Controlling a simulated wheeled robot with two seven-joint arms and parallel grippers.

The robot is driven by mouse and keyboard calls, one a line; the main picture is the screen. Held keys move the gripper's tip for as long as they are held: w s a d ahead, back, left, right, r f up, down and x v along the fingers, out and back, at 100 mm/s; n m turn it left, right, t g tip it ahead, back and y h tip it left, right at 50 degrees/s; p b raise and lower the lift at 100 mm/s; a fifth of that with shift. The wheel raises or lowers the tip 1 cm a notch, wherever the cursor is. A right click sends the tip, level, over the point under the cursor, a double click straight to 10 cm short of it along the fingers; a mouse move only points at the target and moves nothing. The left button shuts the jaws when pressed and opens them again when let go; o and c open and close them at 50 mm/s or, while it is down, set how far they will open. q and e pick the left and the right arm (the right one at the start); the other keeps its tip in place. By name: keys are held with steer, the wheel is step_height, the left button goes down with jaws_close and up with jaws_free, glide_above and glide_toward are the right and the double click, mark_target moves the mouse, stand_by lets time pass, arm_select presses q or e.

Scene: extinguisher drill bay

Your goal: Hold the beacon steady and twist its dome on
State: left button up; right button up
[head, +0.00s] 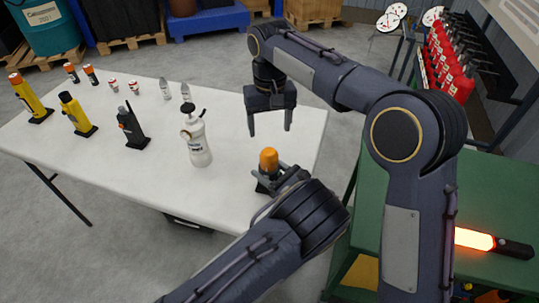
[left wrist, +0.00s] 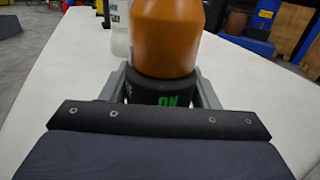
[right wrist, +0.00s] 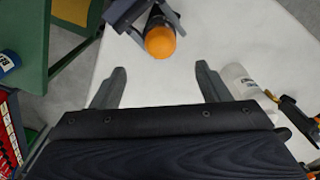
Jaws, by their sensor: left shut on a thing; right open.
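The beacon (head: 263,184) stands upright near the table's front right edge, with an orange dome (head: 268,160) on its black base. The base (left wrist: 160,93) shows green lettering in the left wrist view, and the dome (left wrist: 168,38) sits above it; I cannot tell how tightly it is seated. My left gripper (left wrist: 163,90) is shut around the black base from both sides. My right gripper (head: 270,128) is open and empty, above the table and behind the beacon. In the right wrist view the dome (right wrist: 160,42) lies beyond the open fingers (right wrist: 161,85), apart from them.
A white sprayer bottle (head: 197,143) stands left of the beacon on the white table (head: 240,130). Several torches, batteries and small bottles stand farther left. A green bench (head: 490,195) with a glowing orange wand (head: 475,239) is at the right. Red extinguishers (head: 445,60) hang behind.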

mark_target(270, 150)
steer(key=m, duration=0.7)
steer(key=shift+r, duration=0.2)
step_height(270, 150, down, 12)
steer(key=shift+w, duration=0.1)
steer(key=shift+c, duration=0.4)
steer(key=c, duration=0.9)
